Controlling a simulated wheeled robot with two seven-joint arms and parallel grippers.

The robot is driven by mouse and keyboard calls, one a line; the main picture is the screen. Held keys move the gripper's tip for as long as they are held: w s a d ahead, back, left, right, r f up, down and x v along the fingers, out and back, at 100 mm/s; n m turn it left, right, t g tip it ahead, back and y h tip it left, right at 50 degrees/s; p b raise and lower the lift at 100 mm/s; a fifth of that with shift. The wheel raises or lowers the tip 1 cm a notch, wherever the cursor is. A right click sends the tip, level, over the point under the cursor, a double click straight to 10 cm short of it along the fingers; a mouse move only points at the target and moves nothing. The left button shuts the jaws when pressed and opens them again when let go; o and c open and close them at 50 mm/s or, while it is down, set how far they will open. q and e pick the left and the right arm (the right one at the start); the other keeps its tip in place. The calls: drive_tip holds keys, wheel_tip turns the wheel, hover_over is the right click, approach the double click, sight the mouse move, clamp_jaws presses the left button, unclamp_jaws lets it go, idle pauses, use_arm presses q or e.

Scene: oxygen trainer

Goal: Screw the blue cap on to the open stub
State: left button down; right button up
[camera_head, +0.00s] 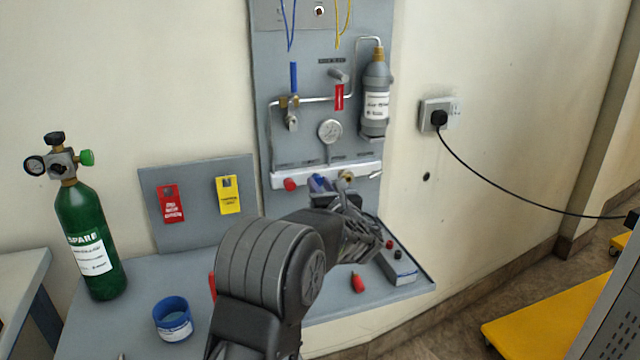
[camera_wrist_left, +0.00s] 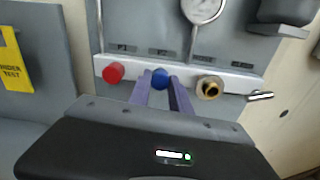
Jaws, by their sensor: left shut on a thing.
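The blue cap (camera_wrist_left: 160,77) is between the two purple fingertips of my left gripper (camera_head: 320,185), at the front of the white manifold bar (camera_wrist_left: 131,68). The left gripper is shut on it; its fingers also show in the left wrist view (camera_wrist_left: 159,83). The cap is right of a red cap (camera_wrist_left: 113,72) and left of a brass fitting with a dark open bore (camera_wrist_left: 209,88). Whether a stub is behind the blue cap, and whether the cap touches it, is hidden. My right gripper is not in view.
A gauge (camera_head: 330,131) and grey bottle (camera_head: 375,95) are above the manifold. A metal handle (camera_wrist_left: 260,96) sticks out at its right. The bench holds a green cylinder (camera_head: 91,235), blue tub (camera_head: 173,318), red item (camera_head: 357,283) and grey box (camera_head: 398,266).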

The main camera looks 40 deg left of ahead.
use_arm(q)
drive_tip(key=shift+d+r+m+p, duration=0.1)
drive_tip(key=shift+r+m+p, duration=0.15)
drive_tip(key=shift+p, duration=0.35)
drive_tip(key=m+p, duration=0.2)
drive_tip(key=p, duration=0.1)
drive_tip(key=shift+f+m+p, duration=0.1)
drive_tip(key=shift+m+p, duration=0.2)
drive_tip(key=shift+m, duration=0.05)
drive_tip(key=shift+f, duration=0.15)
drive_tip(key=shift+m+p, duration=0.3)
drive_tip(key=shift+p, duration=0.1)
drive_tip(key=shift+m+p, duration=0.4)
drive_tip(key=shift+p, duration=0.1)
